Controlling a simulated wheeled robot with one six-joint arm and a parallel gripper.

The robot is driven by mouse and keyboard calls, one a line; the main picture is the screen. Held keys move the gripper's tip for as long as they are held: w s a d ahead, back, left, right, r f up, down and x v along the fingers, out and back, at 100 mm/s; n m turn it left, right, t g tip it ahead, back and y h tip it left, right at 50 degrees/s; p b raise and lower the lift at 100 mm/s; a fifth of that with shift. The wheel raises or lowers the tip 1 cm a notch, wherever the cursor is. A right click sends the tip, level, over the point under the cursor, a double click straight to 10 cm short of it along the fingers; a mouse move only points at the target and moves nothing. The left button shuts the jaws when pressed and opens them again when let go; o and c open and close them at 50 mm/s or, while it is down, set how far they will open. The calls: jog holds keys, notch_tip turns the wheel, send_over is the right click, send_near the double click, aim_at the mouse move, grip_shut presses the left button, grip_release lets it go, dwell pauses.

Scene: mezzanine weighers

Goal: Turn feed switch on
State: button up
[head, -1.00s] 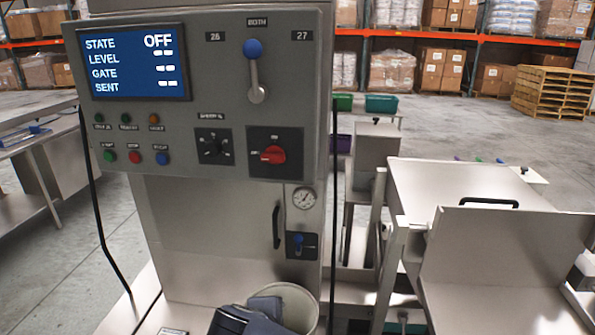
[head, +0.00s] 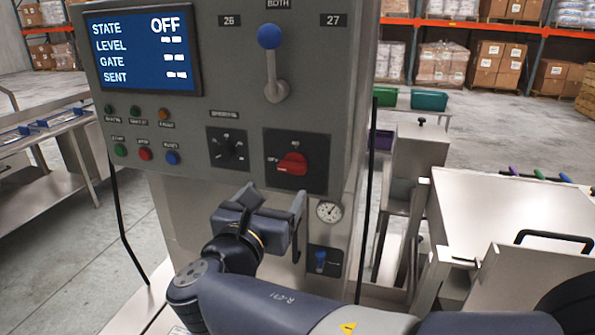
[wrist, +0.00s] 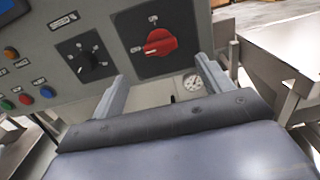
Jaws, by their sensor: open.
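The feed switch is a red rotary knob (head: 292,164) on a black plate, low on the right of the grey control panel (head: 215,110). Its handle points left and a little down, toward the side label. It also shows in the wrist view (wrist: 160,42), just beyond and between the fingers. The screen (head: 145,52) reads STATE OFF. My gripper (head: 272,195) is open and empty, below and slightly left of the knob and apart from it. In the wrist view its two fingers (wrist: 162,72) stand wide apart, pointing up at the panel.
A black dial (head: 228,149) sits left of the knob, with small coloured buttons (head: 145,154) farther left. A blue-knobbed lever (head: 272,65) is above. A gauge (head: 329,211) and a small blue valve handle (head: 320,260) are below right. A steel hopper table (head: 500,215) stands at right.

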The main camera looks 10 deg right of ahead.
aim_at(291, 171)
jog(key=p+x, duration=0.1)
jog(key=x, duration=0.8)
jog(key=shift+c, duration=0.4)
jog(key=c, duration=0.9)
